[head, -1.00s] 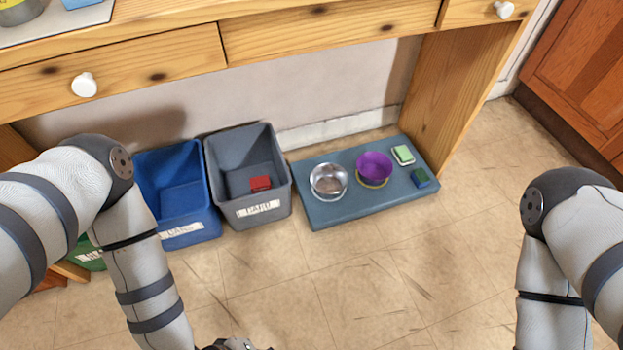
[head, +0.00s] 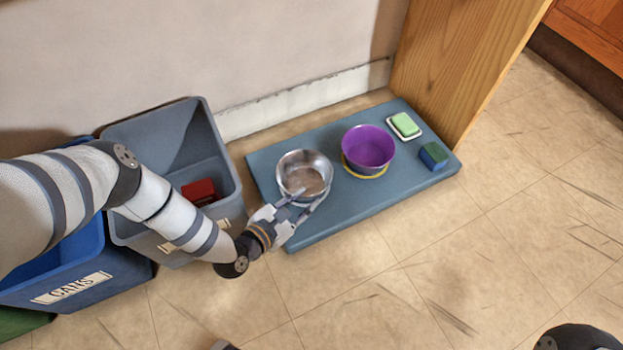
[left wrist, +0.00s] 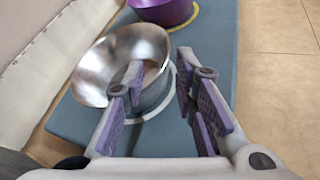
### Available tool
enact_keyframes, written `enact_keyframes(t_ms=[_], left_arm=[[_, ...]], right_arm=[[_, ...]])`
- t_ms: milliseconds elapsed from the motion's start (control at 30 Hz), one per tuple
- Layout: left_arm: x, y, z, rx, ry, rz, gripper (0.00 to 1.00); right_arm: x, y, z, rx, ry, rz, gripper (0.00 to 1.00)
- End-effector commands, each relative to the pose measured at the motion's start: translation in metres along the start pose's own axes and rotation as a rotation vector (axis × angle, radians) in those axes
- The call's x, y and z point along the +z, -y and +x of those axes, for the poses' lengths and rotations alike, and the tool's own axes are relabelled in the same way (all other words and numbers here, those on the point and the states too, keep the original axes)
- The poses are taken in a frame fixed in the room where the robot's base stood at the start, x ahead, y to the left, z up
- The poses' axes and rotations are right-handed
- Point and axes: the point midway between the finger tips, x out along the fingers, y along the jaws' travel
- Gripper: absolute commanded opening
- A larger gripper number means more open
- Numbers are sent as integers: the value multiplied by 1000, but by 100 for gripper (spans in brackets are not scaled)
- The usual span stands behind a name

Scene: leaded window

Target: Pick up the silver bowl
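My left gripper (head: 312,198) is open at the bowl's near right rim. In the left wrist view my left gripper (left wrist: 158,66) has one finger over the inside of the bowl and the other outside its wall. I cannot tell whether either finger touches the bowl. My right gripper is out of view.
A purple bowl (head: 368,148) on a yellow ring stands right of the silver bowl. A green soap-like block (head: 405,125) and a blue-green sponge (head: 434,155) lie farther right. A grey bin (head: 150,130) with a red item (head: 198,191) and a blue bin (head: 85,262) stand left.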

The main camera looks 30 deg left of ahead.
Motion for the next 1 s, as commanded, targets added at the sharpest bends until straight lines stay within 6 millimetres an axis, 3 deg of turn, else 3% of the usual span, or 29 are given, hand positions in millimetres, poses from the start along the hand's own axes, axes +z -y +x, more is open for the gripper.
enact_keyframes(t_ms=[400,667,767,800,1000], left_arm=[[3,9,66,-1,0,2,26],[4,9,70,-3,-2,2,26],[4,9,70,-3,-2,2,3],[4,9,70,-3,-2,2,0],[4,9,70,-2,-1,2,0]], right_arm=[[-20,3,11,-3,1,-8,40],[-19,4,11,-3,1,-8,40],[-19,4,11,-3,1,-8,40],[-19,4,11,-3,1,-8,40],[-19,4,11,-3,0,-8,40]])
